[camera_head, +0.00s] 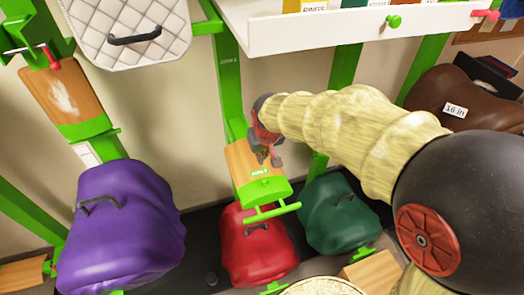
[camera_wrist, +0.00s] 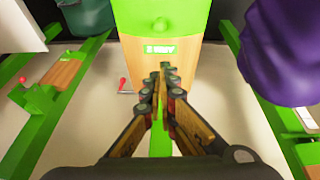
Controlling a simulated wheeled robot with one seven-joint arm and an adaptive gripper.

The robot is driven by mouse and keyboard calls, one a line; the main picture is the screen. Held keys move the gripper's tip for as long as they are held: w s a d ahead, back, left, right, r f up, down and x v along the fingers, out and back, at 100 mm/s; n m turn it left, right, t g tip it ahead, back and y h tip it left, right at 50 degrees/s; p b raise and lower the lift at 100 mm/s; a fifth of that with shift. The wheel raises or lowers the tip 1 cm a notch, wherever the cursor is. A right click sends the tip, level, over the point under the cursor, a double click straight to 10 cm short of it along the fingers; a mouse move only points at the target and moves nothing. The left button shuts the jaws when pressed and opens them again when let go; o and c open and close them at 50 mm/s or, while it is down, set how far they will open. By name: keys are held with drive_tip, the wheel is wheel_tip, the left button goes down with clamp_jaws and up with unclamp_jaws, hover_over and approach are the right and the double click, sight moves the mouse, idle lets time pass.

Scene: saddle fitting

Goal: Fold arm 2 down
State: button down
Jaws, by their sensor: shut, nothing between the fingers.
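Arm 2 (camera_head: 243,160) is a wooden pad with a green end plate (camera_head: 264,191) and label, on a green upright in the middle of the head view. In the wrist view its wooden face (camera_wrist: 140,65) and green labelled end (camera_wrist: 158,18) fill the top middle. A red-tipped lever (camera_wrist: 123,85) shows beside the pad there. My gripper (camera_head: 268,155) is at the pad's upper end in the head view. In the wrist view my gripper (camera_wrist: 164,72) is shut and empty, fingertips in front of the wooden face; I cannot tell whether they touch it.
A purple covered saddle (camera_head: 120,225) hangs at left, red (camera_head: 255,255) and green (camera_head: 340,215) ones below arm 2. A brown saddle (camera_head: 460,95) is at right. Another wooden arm (camera_head: 65,95) with a red lever is upper left. A white shelf (camera_head: 350,28) spans above.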

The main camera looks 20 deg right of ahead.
drive_tip(key=f, duration=0.4)
drive_tip(key=f+p, duration=0.1)
drive_tip(key=f, duration=0.1)
drive_tip(key=shift+w+d+f, duration=0.1)
drive_tip(key=shift+d+f, duration=0.1)
drive_tip(key=shift+d, duration=0.1)
drive_tip(key=shift+f, duration=0.55)
drive_tip(key=shift+s+d, duration=0.1)
drive_tip(key=shift+s, duration=0.15)
drive_tip(key=shift+w+f, duration=0.1)
drive_tip(key=shift+f, duration=0.05)
